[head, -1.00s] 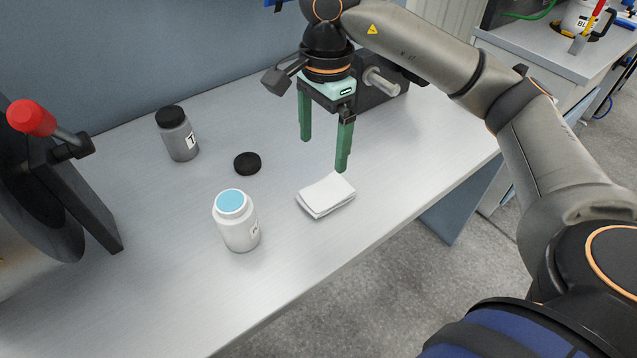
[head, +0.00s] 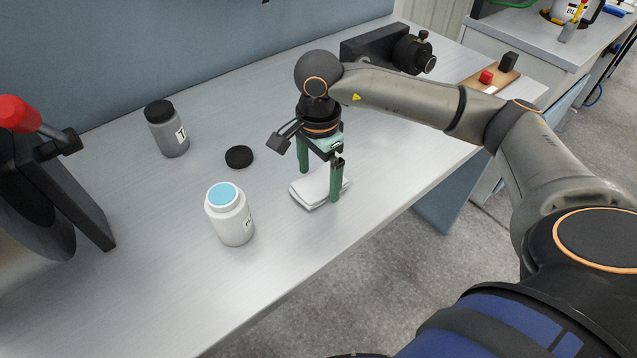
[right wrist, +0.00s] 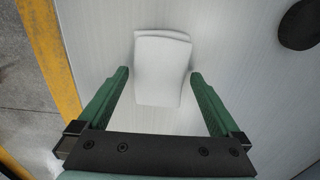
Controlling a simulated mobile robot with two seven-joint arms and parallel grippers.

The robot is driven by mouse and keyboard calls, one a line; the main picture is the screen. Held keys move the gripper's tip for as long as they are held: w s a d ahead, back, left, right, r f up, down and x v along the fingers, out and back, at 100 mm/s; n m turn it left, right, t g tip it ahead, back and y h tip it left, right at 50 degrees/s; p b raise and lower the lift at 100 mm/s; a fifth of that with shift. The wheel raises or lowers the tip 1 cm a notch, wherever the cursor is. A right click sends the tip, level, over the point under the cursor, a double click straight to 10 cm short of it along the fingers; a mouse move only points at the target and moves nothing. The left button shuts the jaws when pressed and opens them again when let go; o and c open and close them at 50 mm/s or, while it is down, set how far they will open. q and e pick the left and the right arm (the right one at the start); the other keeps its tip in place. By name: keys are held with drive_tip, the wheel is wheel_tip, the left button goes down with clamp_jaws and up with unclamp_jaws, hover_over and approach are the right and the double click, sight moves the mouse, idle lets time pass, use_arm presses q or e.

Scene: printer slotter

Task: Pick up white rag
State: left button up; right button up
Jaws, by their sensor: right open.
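The white rag (head: 310,190) lies folded flat on the grey table, near its front edge, in the head view. It also shows in the right wrist view (right wrist: 162,68), between and just beyond the fingertips. My right gripper (head: 320,185) is open and points down over the rag, its green fingers on either side of it. In the right wrist view the open gripper (right wrist: 160,75) has one finger left and one right of the rag, with nothing held. The fingers hide part of the rag in the head view. My left gripper is not in view.
A white jar with blue contents (head: 232,215) stands left of the rag. A black lid (head: 239,157) and a grey jar with a black cap (head: 167,130) are farther back. A black device with a red knob (head: 20,113) stands at the left.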

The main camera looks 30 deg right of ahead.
drive_tip(key=shift+f, duration=0.15)
drive_tip(key=c, duration=1.1)
drive_tip(key=shift+c, duration=0.2)
drive_tip(key=shift+r, duration=0.65)
drive_tip(key=s+a+r, duration=0.2)
drive_tip(key=s+r, duration=0.4)
drive_tip(key=s+a+r, duration=0.2)
drive_tip(key=s+r, duration=0.3)
drive_tip(key=s, duration=0.2)
drive_tip(key=shift+s+a+r, duration=0.15)
drive_tip(key=shift+a+r, duration=0.2)
drive_tip(key=shift+r, duration=0.05)
